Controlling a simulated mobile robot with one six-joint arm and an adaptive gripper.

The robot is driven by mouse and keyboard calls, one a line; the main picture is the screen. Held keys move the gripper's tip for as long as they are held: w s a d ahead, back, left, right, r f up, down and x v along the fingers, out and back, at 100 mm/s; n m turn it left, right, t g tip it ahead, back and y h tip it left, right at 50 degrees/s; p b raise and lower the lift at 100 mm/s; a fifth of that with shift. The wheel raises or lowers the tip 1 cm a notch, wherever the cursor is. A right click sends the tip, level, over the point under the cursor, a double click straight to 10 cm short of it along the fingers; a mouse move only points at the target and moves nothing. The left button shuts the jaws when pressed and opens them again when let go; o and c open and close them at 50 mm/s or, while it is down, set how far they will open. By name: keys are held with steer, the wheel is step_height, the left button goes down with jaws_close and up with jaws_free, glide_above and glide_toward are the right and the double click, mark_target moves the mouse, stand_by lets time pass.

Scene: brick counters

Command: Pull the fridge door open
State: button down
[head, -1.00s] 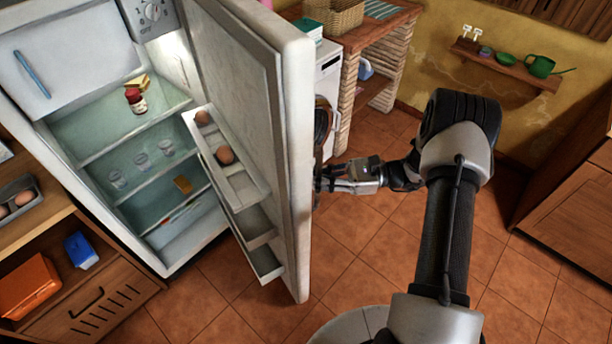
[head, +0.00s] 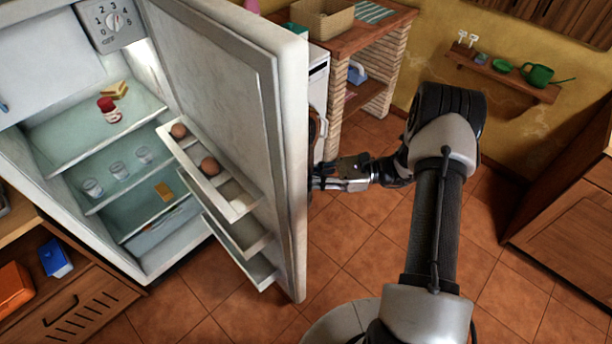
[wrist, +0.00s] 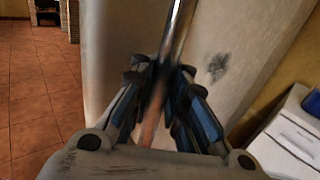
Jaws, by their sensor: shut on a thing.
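The fridge door (head: 225,110) stands wide open, swung out toward the right. Its inner shelves hold eggs and face the lit fridge interior (head: 95,135). My gripper (head: 322,178) is at the outer side of the door, near its free edge. In the wrist view, my gripper (wrist: 160,84) is shut on the metal door handle (wrist: 178,32), a bar running up along the outer face of the door (wrist: 225,50). In the head view the handle is hidden behind the door edge.
A brick-legged counter (head: 372,45) with a basket stands behind the door. A white appliance (head: 318,95) stands under it, also seen in the wrist view (wrist: 285,140). A wooden cabinet (head: 570,215) is at the right. Tiled floor (head: 360,240) is clear between.

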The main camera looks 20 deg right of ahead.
steer(key=shift+s+f, duration=0.2)
steer(key=shift+s, duration=0.05)
steer(key=c, duration=1.9)
jaws_free()
steer(key=shift+s+d, duration=0.1)
steer(key=shift+d, duration=0.1)
steer(key=o, duration=0.3)
steer(key=shift+r, duration=0.15)
steer(key=shift+o, duration=0.2)
steer(key=s+d, duration=0.1)
steer(key=d, duration=1)
steer(key=shift+s+d, duration=0.3)
steer(key=shift+d, duration=0.1)
